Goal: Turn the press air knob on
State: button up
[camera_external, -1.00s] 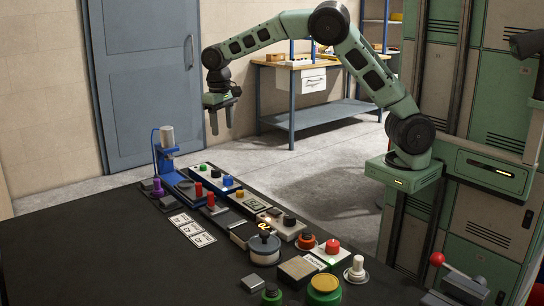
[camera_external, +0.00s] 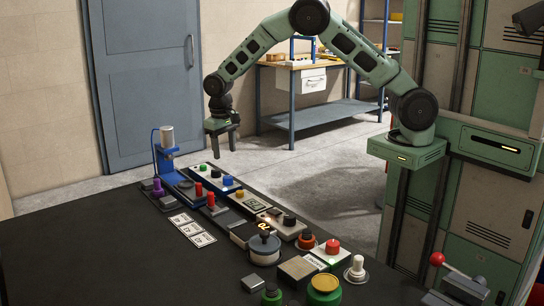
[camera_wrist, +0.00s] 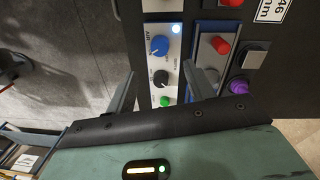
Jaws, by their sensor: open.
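The press air knob is a blue knob (camera_wrist: 159,45) with an "AIR" label beside it, on a pale panel (camera_wrist: 172,62) in the wrist view. A black knob (camera_wrist: 161,77) and a green button (camera_wrist: 165,101) sit in line with it. In the external view the blue knob (camera_external: 227,181) is on the row of controls along the table's far edge. My gripper (camera_external: 221,152) is open and empty, pointing down above that panel, apart from it. In the wrist view its fingers (camera_wrist: 165,88) straddle the panel near the black knob; the blue knob lies beyond the fingertips.
A red button (camera_wrist: 221,45) and a purple knob (camera_wrist: 239,85) are beside the panel. A blue stand (camera_external: 166,152) rises at the row's left end. More knobs and buttons, including a red one (camera_external: 333,247), fill the right. The black tabletop (camera_external: 90,240) is clear at left.

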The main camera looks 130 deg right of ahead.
aim_at(227, 177)
jog(key=f, duration=0.3)
jog(key=f+p, duration=0.1)
jog(key=f, duration=0.2)
jog(key=f+p, duration=0.1)
jog(key=f, duration=0.2)
jog(key=shift+s+d+f, duration=0.1)
jog(key=shift+s+f, duration=0.15)
jog(key=shift+f, duration=0.15)
jog(key=c, duration=1)
